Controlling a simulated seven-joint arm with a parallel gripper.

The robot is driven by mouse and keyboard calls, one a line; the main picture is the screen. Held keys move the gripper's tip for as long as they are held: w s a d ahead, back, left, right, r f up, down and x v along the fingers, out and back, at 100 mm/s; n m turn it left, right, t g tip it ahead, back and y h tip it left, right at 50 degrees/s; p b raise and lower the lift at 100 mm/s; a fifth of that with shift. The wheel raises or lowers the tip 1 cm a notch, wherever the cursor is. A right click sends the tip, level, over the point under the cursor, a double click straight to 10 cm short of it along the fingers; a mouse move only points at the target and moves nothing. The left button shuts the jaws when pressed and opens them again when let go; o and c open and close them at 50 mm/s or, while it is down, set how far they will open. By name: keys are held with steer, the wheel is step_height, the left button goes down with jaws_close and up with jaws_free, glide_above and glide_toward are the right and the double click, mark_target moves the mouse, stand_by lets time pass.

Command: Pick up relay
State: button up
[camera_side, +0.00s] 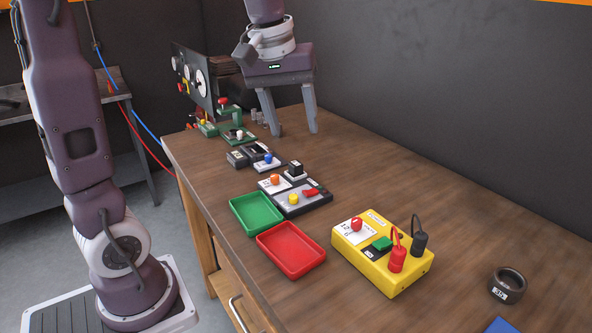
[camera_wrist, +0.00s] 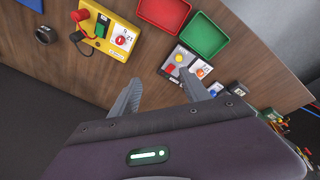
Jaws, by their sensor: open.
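No part is labelled relay that I can read. A small black block (camera_side: 296,168) on a pale base, in the row of modules on the wooden bench, could be it, but I cannot be sure. In the wrist view I cannot make this block out; a finger may cover it. My gripper (camera_side: 295,131) is open and empty, fingers pointing down, behind the module row in the side view. In the wrist view its two fingertips (camera_wrist: 162,76) are apart with only bench between them.
A green tray (camera_side: 257,227) and a red tray (camera_side: 264,240) stand beside the modules. A yellow test box (camera_side: 365,276) with red and black plugs and a dark ring (camera_side: 507,285) lie to the right. A green fixture (camera_side: 236,134) stands left of my gripper. The bench's right side is mostly clear.

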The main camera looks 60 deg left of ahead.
steer(key=w+a+f+n+g, duration=0.1)
steer(key=w+a+f+n, duration=0.2)
steer(key=w+a, duration=0.3)
steer(key=n+g, duration=0.2)
steer(key=n, duration=0.4)
glide_above(296, 163)
steer(key=f, duration=1)
steer(key=shift+w+f, duration=0.15)
steer(key=shift+w, duration=0.15)
steer(key=f, duration=0.7)
steer(key=shift+s+f, duration=0.2)
steer(key=shift+s, duration=0.15)
jaws_close()
